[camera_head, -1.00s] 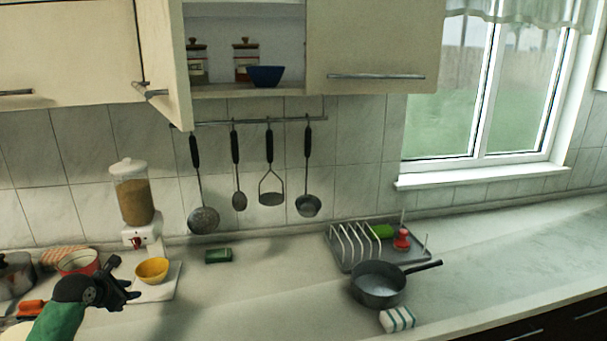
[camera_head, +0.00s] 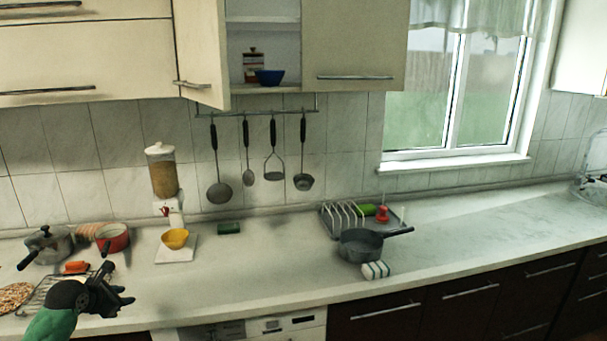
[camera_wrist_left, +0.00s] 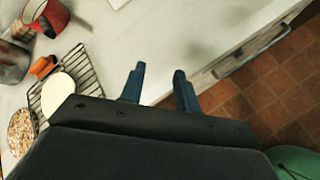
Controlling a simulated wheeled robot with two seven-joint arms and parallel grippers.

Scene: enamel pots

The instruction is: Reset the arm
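My left gripper (camera_head: 116,287) comes in from the lower left in the head view, above the counter's front edge. In the left wrist view its two fingers (camera_wrist_left: 158,85) stand apart with nothing between them, so it is open and empty. Counter and brown tiled floor show beyond the fingers. My right gripper is in neither view.
Near my left arm are a wire rack (camera_head: 42,296), an orange item (camera_head: 77,267), a red pot (camera_head: 113,239) and a grey pot (camera_head: 48,246). A yellow bowl (camera_head: 175,239) and a dark pan (camera_head: 358,246) stand further right. The counter's middle (camera_head: 265,262) is clear.

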